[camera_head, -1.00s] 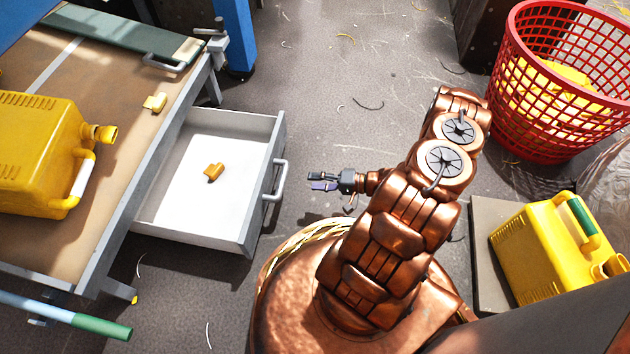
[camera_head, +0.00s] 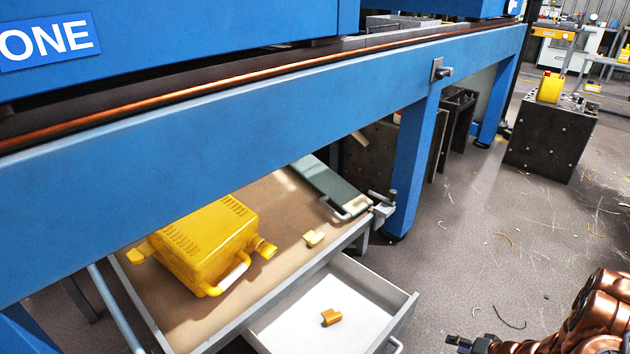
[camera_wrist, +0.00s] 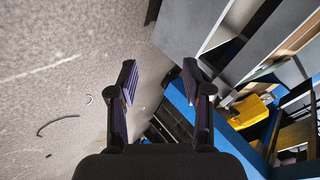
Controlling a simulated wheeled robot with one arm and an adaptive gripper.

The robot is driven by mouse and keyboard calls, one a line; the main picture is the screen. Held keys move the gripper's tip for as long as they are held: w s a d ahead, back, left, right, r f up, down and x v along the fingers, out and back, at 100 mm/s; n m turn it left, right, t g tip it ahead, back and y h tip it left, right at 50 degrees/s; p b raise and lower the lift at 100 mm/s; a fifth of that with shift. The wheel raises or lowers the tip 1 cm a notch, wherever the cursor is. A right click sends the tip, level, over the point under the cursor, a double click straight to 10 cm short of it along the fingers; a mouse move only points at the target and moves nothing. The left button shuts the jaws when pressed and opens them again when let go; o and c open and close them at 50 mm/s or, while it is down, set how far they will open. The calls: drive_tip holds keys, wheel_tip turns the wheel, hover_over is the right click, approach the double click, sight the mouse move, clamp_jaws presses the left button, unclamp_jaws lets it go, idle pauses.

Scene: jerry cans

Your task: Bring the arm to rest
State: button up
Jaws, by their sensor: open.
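My gripper (camera_head: 470,343) shows at the bottom right of the head view, at the end of my copper arm, which is partly cut off by the frame. In the wrist view my gripper (camera_wrist: 160,92) has its two fingers apart, with nothing between them. It is over the floor, to the right of the open drawer (camera_head: 384,296) and apart from it. An orange piece (camera_head: 331,317) lies in the drawer.
A dark block (camera_head: 549,138) bearing a yellow can (camera_head: 550,87) stands at the far right. Floor between is clear apart from scraps.

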drive_tip(key=w+d+r+n+g+h+p, duration=0.1)
drive_tip(key=w+d+r+h+p, duration=0.25)
drive_tip(key=r, duration=0.85)
drive_tip(key=w+d+r+n+g+h+p, duration=0.15)
drive_tip(key=d+r+h+p, duration=0.35)
drive_tip(key=r, duration=0.6)
drive_tip(key=s+a+r+g+p, duration=0.1)
drive_tip(key=s+a+r+p, duration=0.2)
drive_tip(key=r, duration=0.7)
drive_tip(key=s+a+r+g+p, duration=0.1)
drive_tip(key=s+a+r+p, duration=0.3)
drive_tip(key=r, duration=0.6)
drive_tip(key=a+r+g+p, duration=0.15)
drive_tip(key=r+p, duration=0.35)
drive_tip(key=r, duration=0.5)
drive_tip(key=s+a+r+n+g+y+p, duration=0.2)
drive_tip(key=s+a+r+p, duration=0.5)
drive_tip(key=s+a+r, duration=0.4)
drive_tip(key=s+a+r+n+g+y+p, duration=0.2)
drive_tip(key=s+a+r+p, duration=0.5)
drive_tip(key=s+a+r, duration=0.5)
drive_tip(key=s+a, duration=0.2)
drive_tip(key=a, duration=0.2)
drive_tip(key=shift+s+a+p, duration=0.2)
drive_tip(key=shift+a+p, duration=0.15)
drive_tip(key=shift+a, duration=0.05)
